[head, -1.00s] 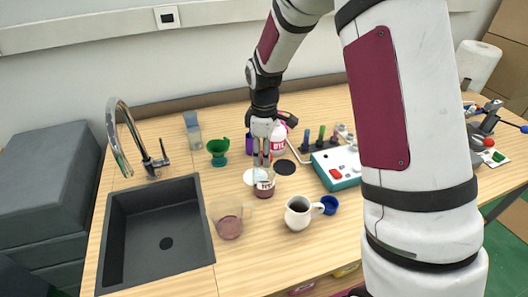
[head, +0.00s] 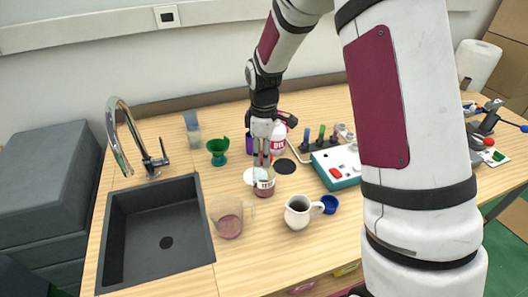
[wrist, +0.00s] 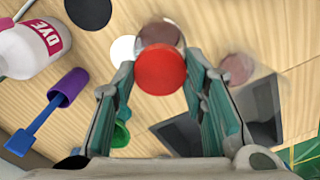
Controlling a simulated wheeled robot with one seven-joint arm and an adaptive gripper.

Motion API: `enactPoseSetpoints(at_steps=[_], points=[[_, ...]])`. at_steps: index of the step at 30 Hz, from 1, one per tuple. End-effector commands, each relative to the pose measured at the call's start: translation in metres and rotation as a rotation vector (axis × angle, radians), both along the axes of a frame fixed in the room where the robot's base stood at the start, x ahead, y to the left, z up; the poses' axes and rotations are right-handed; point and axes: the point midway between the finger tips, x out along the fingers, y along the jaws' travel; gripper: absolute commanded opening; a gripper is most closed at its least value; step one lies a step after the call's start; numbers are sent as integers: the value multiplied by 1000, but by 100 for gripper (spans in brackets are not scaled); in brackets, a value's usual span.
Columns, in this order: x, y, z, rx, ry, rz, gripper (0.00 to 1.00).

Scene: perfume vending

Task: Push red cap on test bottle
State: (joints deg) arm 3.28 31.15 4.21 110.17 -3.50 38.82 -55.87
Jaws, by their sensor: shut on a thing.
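My gripper (head: 262,160) points down over the counter, in front of the dye bottle. In the wrist view its fingers (wrist: 160,75) are shut on the round red cap (wrist: 160,70). A small clear bottle with dark pinkish liquid and a pale label (head: 264,188) stands just below and in front of the fingertips; I take it as the test bottle. In the wrist view its round outline (wrist: 160,33) shows just beyond the cap, partly covered by it. The cap looks apart from the bottle, but the exact height gap cannot be told.
A beaker with pink liquid (head: 229,226) and a white mug (head: 298,212) stand nearby. A white disc (wrist: 122,48) and a black disc (head: 285,167) lie close. The dye bottle (wrist: 32,48), green funnel-shaped cup (head: 218,150) and purple scoop (wrist: 68,86) are around. The sink (head: 117,235) is at left.

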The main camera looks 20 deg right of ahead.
Motion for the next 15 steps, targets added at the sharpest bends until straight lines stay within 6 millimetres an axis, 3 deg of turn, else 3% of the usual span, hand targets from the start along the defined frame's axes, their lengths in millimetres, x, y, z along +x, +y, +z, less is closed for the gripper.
enactPoseSetpoints(at_steps=[13,14,15], points=[[0,0,0,0,0,0,28],[0,0,0,0,0,0,44],[0,0,0,0,0,0,53]])
